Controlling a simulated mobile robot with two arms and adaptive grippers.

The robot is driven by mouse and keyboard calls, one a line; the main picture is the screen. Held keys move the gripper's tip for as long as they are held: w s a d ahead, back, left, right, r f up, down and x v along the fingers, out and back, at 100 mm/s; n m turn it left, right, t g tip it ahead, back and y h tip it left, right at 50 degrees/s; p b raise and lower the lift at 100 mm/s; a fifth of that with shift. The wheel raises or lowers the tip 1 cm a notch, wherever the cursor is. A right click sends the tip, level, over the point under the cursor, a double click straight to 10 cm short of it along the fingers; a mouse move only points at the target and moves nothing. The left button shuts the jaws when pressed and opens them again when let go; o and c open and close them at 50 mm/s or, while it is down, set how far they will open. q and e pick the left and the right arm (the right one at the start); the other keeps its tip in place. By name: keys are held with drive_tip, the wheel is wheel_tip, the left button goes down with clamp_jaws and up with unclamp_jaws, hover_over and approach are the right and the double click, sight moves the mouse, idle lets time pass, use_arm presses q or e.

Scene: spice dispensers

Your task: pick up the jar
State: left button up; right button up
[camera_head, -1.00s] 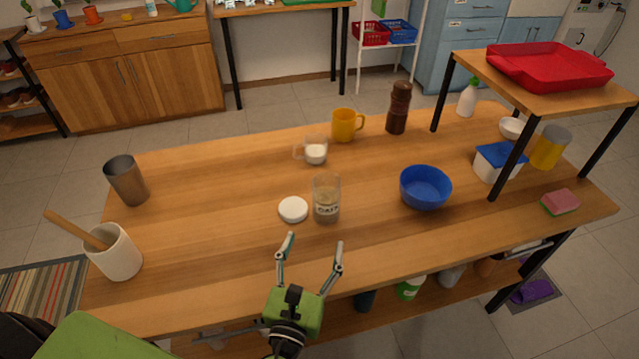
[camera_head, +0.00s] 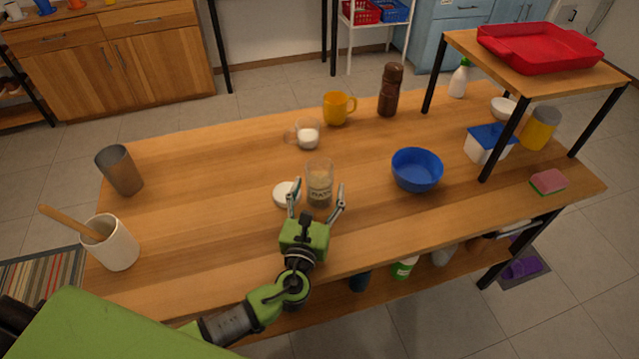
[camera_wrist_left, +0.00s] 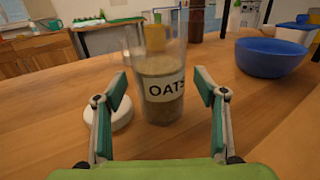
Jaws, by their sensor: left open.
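The jar (camera_head: 319,184) is clear glass with an "OATS" label and brownish contents, upright and without a lid on the wooden table. It also shows in the left wrist view (camera_wrist_left: 162,85), just beyond the fingertips and between them. My left gripper (camera_head: 317,190) is open, with one finger to each side of the jar's near side; no contact is visible. A white round lid (camera_head: 283,194) lies on the table just left of the jar, partly behind the left finger. It shows too in the left wrist view (camera_wrist_left: 121,113). My right gripper is not in view.
A blue bowl (camera_head: 416,170) stands right of the jar. A glass cup (camera_head: 307,135) with white contents, a yellow mug (camera_head: 338,109) and a brown grinder (camera_head: 389,90) stand behind. A metal cup (camera_head: 120,171) and a white crock (camera_head: 110,243) are at the left.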

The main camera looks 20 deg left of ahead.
use_arm(q)
drive_tip(key=shift+w+a, duration=0.15)
drive_tip(key=shift+w, duration=0.85)
drive_tip(key=c, duration=1.4)
drive_tip(key=shift+r, duration=0.15)
